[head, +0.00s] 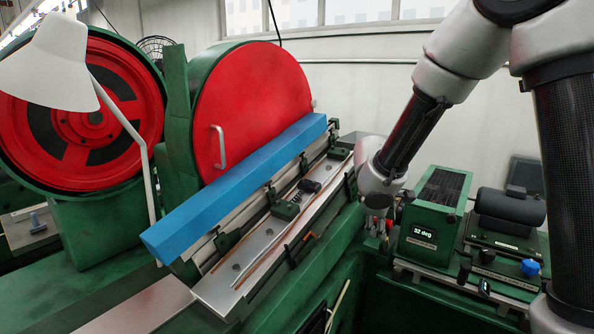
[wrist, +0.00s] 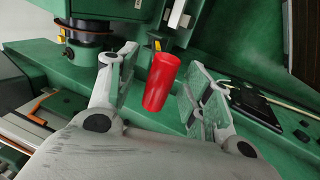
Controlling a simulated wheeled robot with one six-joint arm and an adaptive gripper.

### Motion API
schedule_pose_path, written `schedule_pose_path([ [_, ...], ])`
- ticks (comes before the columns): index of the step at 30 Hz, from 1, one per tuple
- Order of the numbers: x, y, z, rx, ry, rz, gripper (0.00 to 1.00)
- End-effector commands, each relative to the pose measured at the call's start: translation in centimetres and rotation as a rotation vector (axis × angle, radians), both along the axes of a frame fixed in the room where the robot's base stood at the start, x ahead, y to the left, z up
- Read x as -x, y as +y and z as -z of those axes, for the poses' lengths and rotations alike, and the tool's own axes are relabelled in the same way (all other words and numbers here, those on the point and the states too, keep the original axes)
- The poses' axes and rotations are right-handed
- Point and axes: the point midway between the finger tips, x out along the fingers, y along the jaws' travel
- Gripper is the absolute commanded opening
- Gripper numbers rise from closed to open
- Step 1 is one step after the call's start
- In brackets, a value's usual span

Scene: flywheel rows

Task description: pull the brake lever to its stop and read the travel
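A red cylindrical grip (wrist: 162,83), which looks like the brake lever's handle, stands tilted between the fingers of my gripper (wrist: 160,72) in the wrist view. The fingers are apart, with a gap on each side of the red grip. In the head view my gripper (head: 378,208) is low at the front of the green machine, mostly hidden by my own wrist. Small red parts (head: 389,224) show beside it; I cannot tell which is the lever. A display (head: 423,231) on a green box reads "32 deg". The lever's base is hidden.
A green box with a dark grille (head: 443,187) stands close right of my gripper, with a dark motor-like cylinder (head: 510,205) beyond. A blue beam (head: 235,185) and red flywheel cover (head: 258,100) lie left. A white lamp (head: 52,65) stands far left.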

Motion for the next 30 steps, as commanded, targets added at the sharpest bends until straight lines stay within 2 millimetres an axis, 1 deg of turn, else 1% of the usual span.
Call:
schedule_pose_path([
  [5, 0.0, 0.0, 0.0, 0.0, 0.0, 0.0, 0.5],
  [8, 0.2, 0.2, -0.5, -0.001, -0.003, 0.001, 0.5],
  [24, 2.4, 1.9, -5.6, -0.002, -0.003, -0.001, 0.5],
  [30, 2.8, 2.0, -6.1, 0.0, 0.0, 0.001, 0.5],
])
